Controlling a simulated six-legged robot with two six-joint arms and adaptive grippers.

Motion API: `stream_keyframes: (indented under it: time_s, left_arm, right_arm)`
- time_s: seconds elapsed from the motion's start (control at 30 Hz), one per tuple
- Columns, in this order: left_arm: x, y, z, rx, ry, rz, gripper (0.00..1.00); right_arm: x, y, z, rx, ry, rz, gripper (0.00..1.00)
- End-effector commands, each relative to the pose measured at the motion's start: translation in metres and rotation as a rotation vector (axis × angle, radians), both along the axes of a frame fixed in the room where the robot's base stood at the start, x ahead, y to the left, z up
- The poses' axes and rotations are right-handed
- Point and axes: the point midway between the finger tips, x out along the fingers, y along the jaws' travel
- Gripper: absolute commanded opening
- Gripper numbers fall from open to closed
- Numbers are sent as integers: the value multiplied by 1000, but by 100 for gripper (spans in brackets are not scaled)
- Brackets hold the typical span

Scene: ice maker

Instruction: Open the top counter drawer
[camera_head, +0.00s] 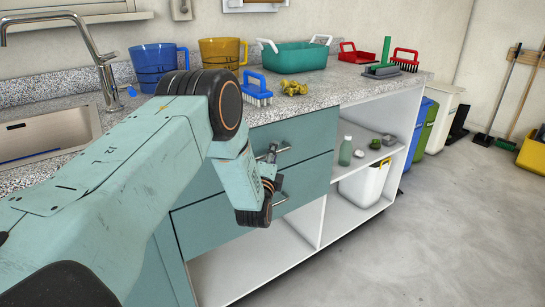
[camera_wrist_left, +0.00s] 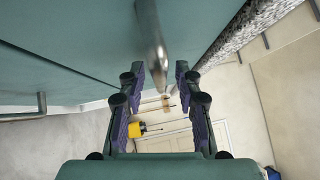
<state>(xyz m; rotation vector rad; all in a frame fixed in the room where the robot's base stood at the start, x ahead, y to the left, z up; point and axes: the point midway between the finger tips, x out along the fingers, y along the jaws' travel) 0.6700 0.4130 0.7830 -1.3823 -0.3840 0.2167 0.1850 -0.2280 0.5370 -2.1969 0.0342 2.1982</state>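The top counter drawer (camera_head: 312,136) has a flat teal front and looks closed under the speckled countertop. Its metal bar handle (camera_head: 284,149) is partly hidden by my left gripper (camera_head: 271,167) in the head view. In the left wrist view the handle (camera_wrist_left: 152,45) reaches down between the fingertips of my left gripper (camera_wrist_left: 158,78). The fingers are spread apart, with a gap on both sides of the bar. I cannot tell any touch. My right gripper is in neither view.
The lower drawer (camera_head: 310,187) has its own handle (camera_head: 281,199) just below. White open shelves (camera_head: 365,150) stand to the right. Blue (camera_head: 152,65) and yellow (camera_head: 220,52) buckets, a green tub (camera_head: 295,57) and brushes sit on the counter. The floor (camera_head: 450,220) in front is clear.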

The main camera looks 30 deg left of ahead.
Motion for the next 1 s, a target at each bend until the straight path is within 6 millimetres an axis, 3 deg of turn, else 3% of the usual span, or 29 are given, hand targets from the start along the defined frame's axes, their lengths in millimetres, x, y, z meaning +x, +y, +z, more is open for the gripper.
stream_keyframes:
  time_s: [0.17,0.57,1.0]
  left_arm:
    - [0,0,1,0,0,0,34]
    - [0,0,0,0,0,0,1]
    - [-1,0,0,0,0,1,0]
  right_arm:
    - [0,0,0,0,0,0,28]
    - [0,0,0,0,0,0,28]
    - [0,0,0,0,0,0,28]
